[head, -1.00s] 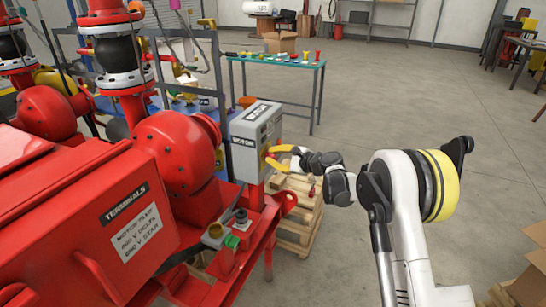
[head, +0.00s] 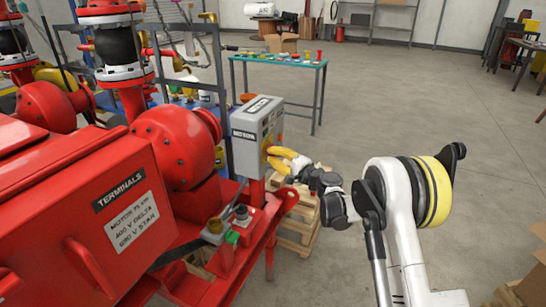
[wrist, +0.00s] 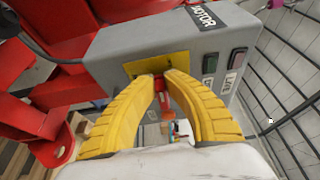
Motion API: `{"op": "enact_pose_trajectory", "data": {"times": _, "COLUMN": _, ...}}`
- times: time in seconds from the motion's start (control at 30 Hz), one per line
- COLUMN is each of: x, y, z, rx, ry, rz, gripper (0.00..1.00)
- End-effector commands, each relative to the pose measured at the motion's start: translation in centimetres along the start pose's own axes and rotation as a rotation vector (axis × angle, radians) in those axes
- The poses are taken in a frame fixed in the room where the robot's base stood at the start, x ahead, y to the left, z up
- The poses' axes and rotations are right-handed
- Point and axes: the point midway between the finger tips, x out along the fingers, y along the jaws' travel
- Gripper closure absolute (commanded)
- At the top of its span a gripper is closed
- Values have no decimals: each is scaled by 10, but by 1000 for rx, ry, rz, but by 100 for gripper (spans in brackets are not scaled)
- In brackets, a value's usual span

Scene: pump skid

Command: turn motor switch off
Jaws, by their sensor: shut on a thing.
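The grey motor switch box (head: 256,138) stands on a post at the edge of the red skid. In the wrist view its face (wrist: 112,52) carries a MOTOR label, a yellow plate (wrist: 140,66) and a red switch handle (wrist: 164,97). My gripper (head: 271,158) reaches the box front from the right. In the wrist view its yellow fingers (wrist: 160,80) are shut on the red handle, with their tips close to the yellow plate. The fingertips hide much of the handle, so its exact angle is hard to tell.
A green button (wrist: 210,62) and a red button (wrist: 237,58) sit beside the fingers on the box. The red terminals box (head: 120,205) is at left.

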Motion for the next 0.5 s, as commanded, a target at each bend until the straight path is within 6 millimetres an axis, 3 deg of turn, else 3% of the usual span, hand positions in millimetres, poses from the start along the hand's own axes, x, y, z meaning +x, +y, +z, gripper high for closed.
{"op": "enact_pose_trajectory", "data": {"times": 0.5, "x": 0, "y": 1, "z": 0, "rx": -34, "ry": 0, "rz": -14, "gripper": 100}}
